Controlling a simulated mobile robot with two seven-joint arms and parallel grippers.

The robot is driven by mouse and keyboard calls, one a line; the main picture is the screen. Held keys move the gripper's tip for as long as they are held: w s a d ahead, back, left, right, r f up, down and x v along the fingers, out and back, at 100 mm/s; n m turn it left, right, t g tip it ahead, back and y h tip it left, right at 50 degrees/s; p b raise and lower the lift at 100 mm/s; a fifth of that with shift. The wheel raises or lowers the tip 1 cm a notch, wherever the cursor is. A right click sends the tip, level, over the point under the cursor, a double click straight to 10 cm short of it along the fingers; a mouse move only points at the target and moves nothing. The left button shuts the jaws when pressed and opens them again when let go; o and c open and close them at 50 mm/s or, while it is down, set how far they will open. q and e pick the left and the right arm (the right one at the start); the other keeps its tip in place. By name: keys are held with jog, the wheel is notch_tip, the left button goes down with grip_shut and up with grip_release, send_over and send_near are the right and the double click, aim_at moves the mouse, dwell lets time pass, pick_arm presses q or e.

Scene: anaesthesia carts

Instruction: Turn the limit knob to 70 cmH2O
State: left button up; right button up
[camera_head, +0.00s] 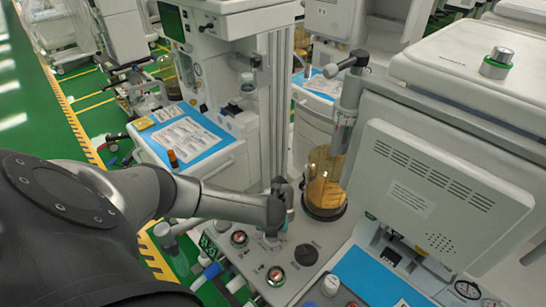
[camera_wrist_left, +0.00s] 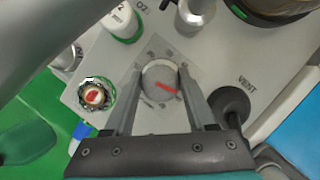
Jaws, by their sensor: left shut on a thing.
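The limit knob (camera_wrist_left: 160,86) is a round grey knob with a red pointer line, on a pale square scale plate in the left wrist view. The red line points right and slightly down in that picture. The scale's figures are too small to read. My left gripper (camera_wrist_left: 161,74) is shut on the knob, with one finger on each side of it. In the head view my left gripper (camera_head: 272,238) reaches down to the machine's panel, and my wrist largely hides the knob. My right gripper is in neither view.
A black VENT knob (camera_wrist_left: 232,104) sits close to the right finger. A red-centred round gauge or button (camera_wrist_left: 96,95) and a white O2 knob (camera_wrist_left: 120,20) are to the left. The glass bellows (camera_head: 325,182) stands just behind the panel in the head view.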

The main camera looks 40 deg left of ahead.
pick_arm(q)
jog(key=m+h, duration=0.1)
jog(key=m, duration=0.2)
jog(key=shift+m+t, duration=0.3)
jog(key=shift+m, duration=0.1)
jog(key=m+h+b, duration=0.1)
jog(key=m, duration=0.3)
jog(key=shift+s+f+h, duration=0.1)
jog(key=shift+h, duration=0.3)
jog(key=shift+m, duration=0.3)
jog(key=o, duration=1.4)
